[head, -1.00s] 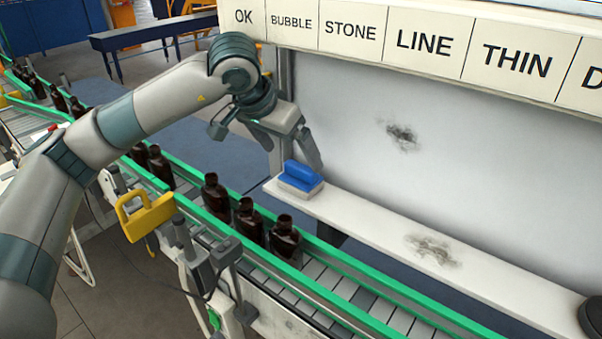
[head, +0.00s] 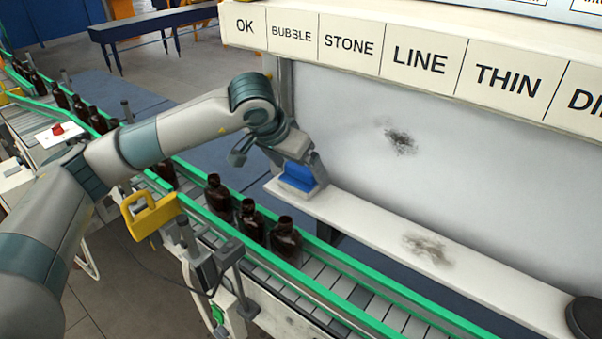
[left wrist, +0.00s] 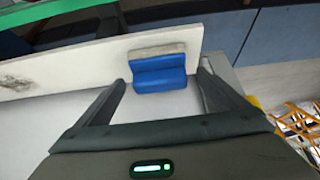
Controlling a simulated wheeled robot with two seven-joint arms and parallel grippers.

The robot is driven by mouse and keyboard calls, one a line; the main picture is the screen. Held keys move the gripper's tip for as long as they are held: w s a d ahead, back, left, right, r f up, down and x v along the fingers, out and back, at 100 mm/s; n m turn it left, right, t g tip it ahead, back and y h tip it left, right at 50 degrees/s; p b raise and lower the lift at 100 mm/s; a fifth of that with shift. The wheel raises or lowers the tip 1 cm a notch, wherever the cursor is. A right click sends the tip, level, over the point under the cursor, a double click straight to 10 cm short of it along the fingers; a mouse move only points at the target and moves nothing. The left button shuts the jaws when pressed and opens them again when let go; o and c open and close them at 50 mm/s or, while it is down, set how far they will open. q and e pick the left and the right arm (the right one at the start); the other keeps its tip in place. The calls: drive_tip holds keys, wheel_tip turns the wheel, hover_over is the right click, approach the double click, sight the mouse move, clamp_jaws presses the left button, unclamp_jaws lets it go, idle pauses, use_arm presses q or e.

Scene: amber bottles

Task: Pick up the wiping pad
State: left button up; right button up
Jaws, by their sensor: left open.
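The wiping pad (head: 298,178) has a blue grip on a pale base. It sits at the left end of the white ledge (head: 370,222) below the panel. My left gripper (head: 300,174) is at the pad, with its fingers on either side of the blue grip. In the left wrist view the pad (left wrist: 158,72) lies between the tips of the open fingers (left wrist: 160,88), with a gap visible at each side. Part of the pad is hidden by the gripper in the head view. My right gripper is not in view.
A conveyor with green rails (head: 350,262) carries several amber bottles (head: 285,238) in front of the ledge. A yellow handle-shaped part (head: 150,214) stands beside it. The white panel (head: 450,130) has a dark smudge, and so does the ledge. A dark round object (head: 586,318) is at the ledge's right end.

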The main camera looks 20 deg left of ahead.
use_arm(q)
drive_tip(key=shift+x, duration=1.15)
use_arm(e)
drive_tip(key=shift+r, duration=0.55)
use_arm(q)
drive_tip(key=c, duration=1.3)
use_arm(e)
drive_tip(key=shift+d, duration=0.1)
use_arm(q)
drive_tip(key=shift+o, duration=0.2)
drive_tip(key=shift+r, duration=0.25)
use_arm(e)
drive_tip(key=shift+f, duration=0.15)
